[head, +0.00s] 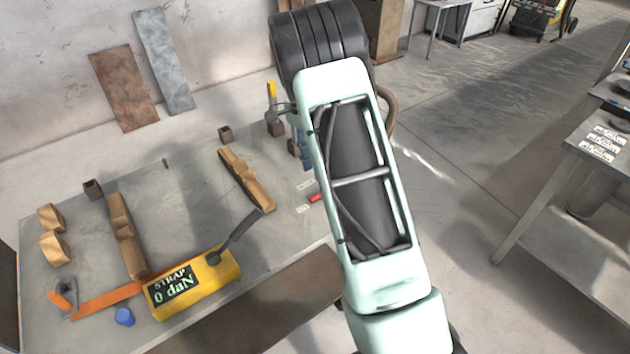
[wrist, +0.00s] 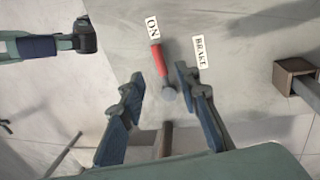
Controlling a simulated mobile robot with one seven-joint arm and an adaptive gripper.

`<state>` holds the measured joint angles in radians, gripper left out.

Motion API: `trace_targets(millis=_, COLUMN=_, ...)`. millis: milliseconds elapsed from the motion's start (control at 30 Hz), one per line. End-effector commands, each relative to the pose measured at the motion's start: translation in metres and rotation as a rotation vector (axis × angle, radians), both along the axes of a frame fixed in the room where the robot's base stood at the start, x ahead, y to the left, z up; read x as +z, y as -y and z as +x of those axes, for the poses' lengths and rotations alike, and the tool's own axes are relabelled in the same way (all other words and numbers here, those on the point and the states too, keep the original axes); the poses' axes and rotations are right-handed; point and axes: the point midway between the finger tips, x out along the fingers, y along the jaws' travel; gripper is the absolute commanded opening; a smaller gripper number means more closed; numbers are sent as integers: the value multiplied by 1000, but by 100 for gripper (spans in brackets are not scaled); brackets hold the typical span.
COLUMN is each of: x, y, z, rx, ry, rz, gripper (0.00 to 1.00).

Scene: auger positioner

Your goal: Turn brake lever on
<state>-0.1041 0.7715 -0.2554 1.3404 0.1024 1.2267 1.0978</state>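The brake lever shows in the wrist view as a red handle (wrist: 156,59) with a grey round end (wrist: 169,94). Its red part points toward the ON label (wrist: 152,27), and the BRAKE label (wrist: 200,52) is to its right. In the head view the red handle (head: 316,198) is small, close beside my arm. My gripper (wrist: 160,75) is open, with one blue finger on each side of the lever and visible gaps to it. In the head view my arm hides most of the gripper. I cannot tell its exact height above the lever.
The grey table (head: 190,215) holds a yellow STRAP display box (head: 195,284), an orange strap (head: 105,300), a blue knob (head: 124,317) and wooden blocks (head: 127,235). A hollow square post (wrist: 295,75) stands right in the wrist view. Open floor lies right of my arm.

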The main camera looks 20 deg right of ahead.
Motion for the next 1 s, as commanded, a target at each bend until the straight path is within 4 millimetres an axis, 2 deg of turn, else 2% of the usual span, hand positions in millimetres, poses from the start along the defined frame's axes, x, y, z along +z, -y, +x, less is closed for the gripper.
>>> trace_targets(millis=100, x=20, y=-1, z=4, rx=0, ry=1, rz=-1, gripper=30)
trace_targets(millis=233, x=33, y=-2, z=7, rx=-1, ry=0, rz=-1, gripper=30)
trace_targets(millis=833, x=41, y=-1, z=8, rx=-1, ry=6, rz=-2, gripper=30)
trace_targets(millis=1000, x=65, y=12, z=21, rx=-9, ry=90, rz=-14, gripper=30)
